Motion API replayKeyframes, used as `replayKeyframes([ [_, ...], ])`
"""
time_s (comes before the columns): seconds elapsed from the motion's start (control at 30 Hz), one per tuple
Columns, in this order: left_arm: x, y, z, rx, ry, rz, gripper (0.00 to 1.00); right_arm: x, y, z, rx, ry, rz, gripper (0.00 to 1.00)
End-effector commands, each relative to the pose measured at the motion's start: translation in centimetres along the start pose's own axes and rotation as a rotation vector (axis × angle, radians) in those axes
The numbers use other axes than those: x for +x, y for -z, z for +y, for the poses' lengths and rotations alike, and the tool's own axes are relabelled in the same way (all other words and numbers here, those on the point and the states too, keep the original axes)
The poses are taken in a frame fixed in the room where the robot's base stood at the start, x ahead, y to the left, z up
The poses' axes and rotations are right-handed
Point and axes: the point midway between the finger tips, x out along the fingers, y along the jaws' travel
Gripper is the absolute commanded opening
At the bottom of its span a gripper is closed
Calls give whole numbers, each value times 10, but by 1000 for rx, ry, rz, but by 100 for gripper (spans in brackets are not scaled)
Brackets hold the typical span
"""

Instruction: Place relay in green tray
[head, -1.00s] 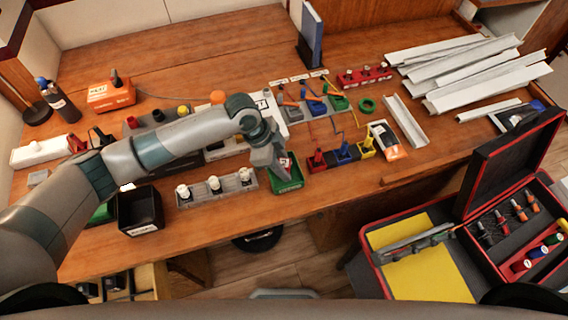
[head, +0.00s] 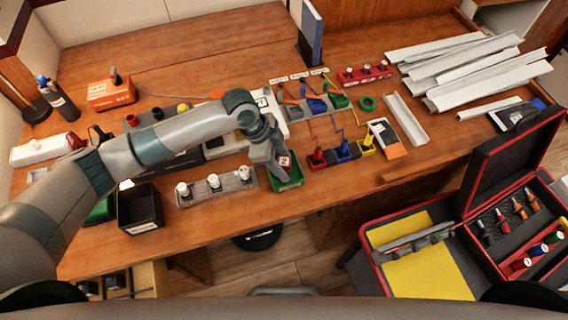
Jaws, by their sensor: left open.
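The green tray (head: 290,184) stands near the front edge of the workbench, right of a grey strip with white knobs. My left gripper (head: 279,172) is right over the tray and reaches down at it. A small dark piece with a red and white label, likely the relay (head: 284,162), shows in the tray beside the fingers. The fingers are open; whether they touch the relay is hidden. My right gripper is not in the picture.
A black bin (head: 140,208) and the grey strip with white knobs (head: 214,187) stand to the left. Red, blue and yellow blocks (head: 342,151) stand to the right. White channels (head: 470,70) lie at the back right. An open red-edged case (head: 510,215) is at the lower right.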

Motion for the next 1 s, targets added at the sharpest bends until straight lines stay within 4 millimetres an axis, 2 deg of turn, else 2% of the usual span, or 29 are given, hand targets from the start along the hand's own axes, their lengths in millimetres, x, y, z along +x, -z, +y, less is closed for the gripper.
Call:
replayKeyframes([
  [0.17, -22, -1, 0, 0, 3, 0, 46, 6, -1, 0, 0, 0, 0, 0],
  [0.6, -96, -1, -1, -1, 3, 1, 46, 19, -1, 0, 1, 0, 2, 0],
  [0.8, -111, 0, 0, 0, 1, 1, 46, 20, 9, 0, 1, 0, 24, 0],
  [1.0, -113, 0, 0, 0, 0, 0, 46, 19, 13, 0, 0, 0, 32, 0],
])
